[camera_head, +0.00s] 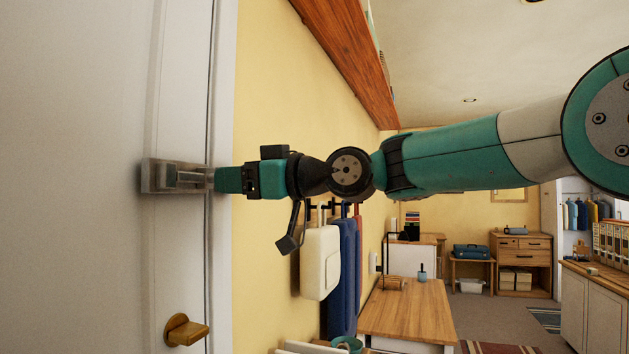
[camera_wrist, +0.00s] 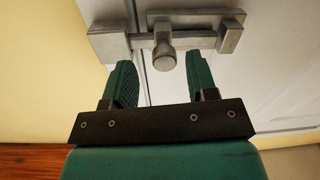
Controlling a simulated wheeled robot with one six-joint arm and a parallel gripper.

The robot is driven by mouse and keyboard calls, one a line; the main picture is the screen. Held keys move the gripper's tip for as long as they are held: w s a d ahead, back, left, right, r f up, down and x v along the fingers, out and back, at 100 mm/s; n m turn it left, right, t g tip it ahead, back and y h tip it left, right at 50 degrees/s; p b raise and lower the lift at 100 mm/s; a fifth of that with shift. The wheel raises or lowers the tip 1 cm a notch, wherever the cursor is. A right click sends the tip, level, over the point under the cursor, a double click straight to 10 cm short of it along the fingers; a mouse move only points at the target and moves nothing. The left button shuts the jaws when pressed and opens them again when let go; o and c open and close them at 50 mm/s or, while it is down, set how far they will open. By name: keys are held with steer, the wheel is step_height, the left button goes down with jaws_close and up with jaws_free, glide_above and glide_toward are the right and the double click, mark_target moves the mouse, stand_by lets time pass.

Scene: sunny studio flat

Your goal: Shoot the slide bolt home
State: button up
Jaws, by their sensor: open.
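The grey metal slide bolt (camera_head: 165,177) is fixed across the white door (camera_head: 185,60) at its edge by the frame. In the wrist view, the bolt (camera_wrist: 196,19) shows a long plate, a bar, a block at each end and a round knob (camera_wrist: 164,60) standing out toward me. My gripper (camera_head: 217,180) reaches the bolt from the right in the head view. In the wrist view my gripper (camera_wrist: 160,70) is open, with one green finger on each side of the knob and a gap to both. How far the bar sits in the left block is unclear.
A brass door knob (camera_head: 186,330) is below the bolt. A wooden shelf (camera_head: 350,50) runs along the yellow wall above my arm. A white item (camera_head: 320,262) and blue items hang below it. A wooden table (camera_head: 410,312) stands lower right.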

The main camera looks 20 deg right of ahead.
steer(key=b+v, duration=0.5)
steer(key=v, duration=1.1)
steer(key=s+a+f+m+g+h, duration=0.2)
steer(key=a+f, duration=0.1)
steer(key=f, duration=0.6)
steer(key=s+a+f+m+g+h, duration=0.2)
steer(key=s+a+f+h, duration=0.1)
steer(key=f, duration=0.7)
steer(key=s+d+f+m+g+h, duration=0.1)
steer(key=s+d+f+g+h, duration=0.2)
steer(key=s+f, duration=1.2)
step_height(320, 180, down, 2)
steer(key=g+h, duration=0.2)
steer(key=g, duration=0.1)
steer(key=shift+s+m+g, duration=0.3)
